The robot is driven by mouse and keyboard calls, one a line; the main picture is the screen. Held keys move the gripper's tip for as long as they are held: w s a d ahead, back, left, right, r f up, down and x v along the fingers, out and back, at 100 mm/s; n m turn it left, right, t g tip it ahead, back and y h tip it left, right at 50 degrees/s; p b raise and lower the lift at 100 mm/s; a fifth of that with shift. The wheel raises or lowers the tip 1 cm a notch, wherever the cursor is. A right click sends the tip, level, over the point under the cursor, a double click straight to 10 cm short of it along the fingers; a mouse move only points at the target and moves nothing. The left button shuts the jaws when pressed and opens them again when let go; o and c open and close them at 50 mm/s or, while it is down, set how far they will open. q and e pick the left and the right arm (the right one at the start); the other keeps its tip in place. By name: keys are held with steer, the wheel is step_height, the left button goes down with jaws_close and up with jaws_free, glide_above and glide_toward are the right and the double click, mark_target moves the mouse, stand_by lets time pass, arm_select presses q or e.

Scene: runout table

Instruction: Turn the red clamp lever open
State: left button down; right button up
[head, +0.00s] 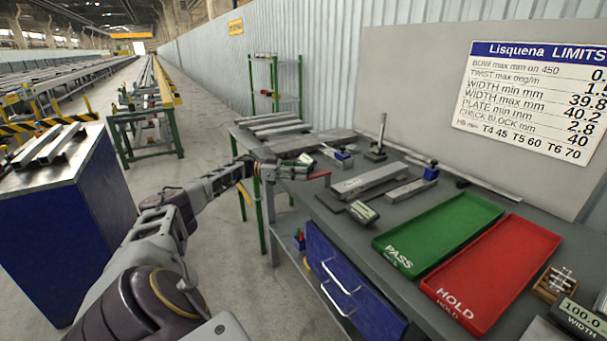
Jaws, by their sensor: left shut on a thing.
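My left gripper (304,172) reaches in from the left over the bench edge and is shut on the lever. My right gripper is not in view.
The grey workbench (350,236) carries metal bars (368,181), a small display (363,213), a green PASS tray (440,235) and a red HOLD tray (492,272). Blue drawers (345,290) sit below. A blue cabinet (60,230) stands left; the floor between is clear.

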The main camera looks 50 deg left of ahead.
arm_select(q)
steer(key=shift+d+f, duration=0.1)
steer(key=shift+f, duration=0.15)
steer(key=c, duration=1.3)
jaws_free()
steer(key=shift+w, duration=0.15)
steer(key=shift+o, duration=0.2)
steer(key=shift+r, duration=0.15)
steer(key=v, duration=0.8)
steer(key=shift+f, duration=0.25)
